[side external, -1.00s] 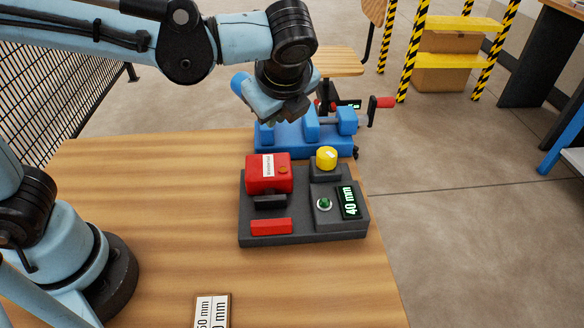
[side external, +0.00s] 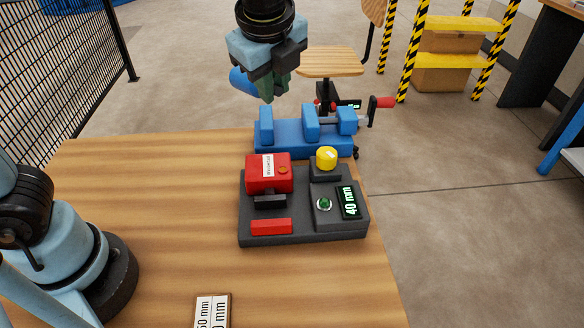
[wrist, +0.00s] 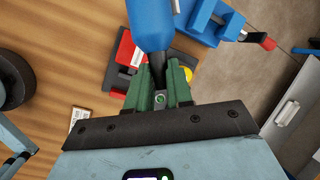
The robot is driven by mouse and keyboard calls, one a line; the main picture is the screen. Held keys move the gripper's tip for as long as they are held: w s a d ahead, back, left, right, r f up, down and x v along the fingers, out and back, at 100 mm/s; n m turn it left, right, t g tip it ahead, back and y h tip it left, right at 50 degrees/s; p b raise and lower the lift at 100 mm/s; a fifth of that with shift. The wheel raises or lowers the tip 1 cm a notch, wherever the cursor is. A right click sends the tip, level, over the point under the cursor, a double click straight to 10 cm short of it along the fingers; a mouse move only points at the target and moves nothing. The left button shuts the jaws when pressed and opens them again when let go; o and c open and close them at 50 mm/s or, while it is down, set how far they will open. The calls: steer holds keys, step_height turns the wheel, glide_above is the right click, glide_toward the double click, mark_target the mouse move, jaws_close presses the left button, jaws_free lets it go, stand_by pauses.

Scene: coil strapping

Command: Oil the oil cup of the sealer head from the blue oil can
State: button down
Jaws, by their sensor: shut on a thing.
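My gripper (side external: 268,92) is raised above and behind the work and is shut on the blue oil can (side external: 243,81). In the wrist view the blue can (wrist: 150,22) extends out past the green fingers (wrist: 160,92), with a dark narrow part between them. The sealer head appears to be the red labelled block (side external: 265,174) on a dark base plate (side external: 260,240). A small orange round fitting (side external: 284,170) is on its front face; I cannot tell for sure that it is the oil cup. The can is well apart from the red block.
A blue vise-like fixture (side external: 300,138) with a red-handled crank (side external: 382,102) stands behind the base plate. The base also bears a yellow knob (side external: 326,157), a green button (side external: 324,204) and a 40 mm display (side external: 348,202).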

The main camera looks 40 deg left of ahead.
steer(key=shift+a+r+h, duration=0.2)
steer(key=shift+r+h, duration=0.4)
steer(key=shift+h, duration=0.4)
steer(key=shift+g, duration=0.3)
steer(key=shift+w+a+r+n+h, duration=0.2)
steer(key=shift+a+r+n+h, duration=0.15)
steer(key=shift+a+h, duration=0.25)
steer(key=shift+w+a+r+g+h, duration=0.1)
steer(key=shift+a+r+g+h, duration=0.25)
steer(key=shift+h, duration=0.55)
steer(key=shift+w+a+r+g+h, duration=0.15)
steer(key=shift+r+g+h, duration=0.2)
steer(key=shift+h, duration=0.55)
steer(key=shift+s, duration=0.1)
steer(key=shift+w+a+r+n+h, duration=0.2)
steer(key=shift+w+a+n+h, duration=0.05)
steer(key=shift+a+h, duration=0.5)
steer(key=shift+w+a+r+g+h, duration=0.1)
steer(key=shift+a+r+g+h, duration=0.2)
steer(key=shift+h, duration=0.55)
steer(key=shift+w+a+r+g+h, duration=0.1)
steer(key=shift+a+h, duration=0.3)
steer(key=shift+h, duration=0.4)
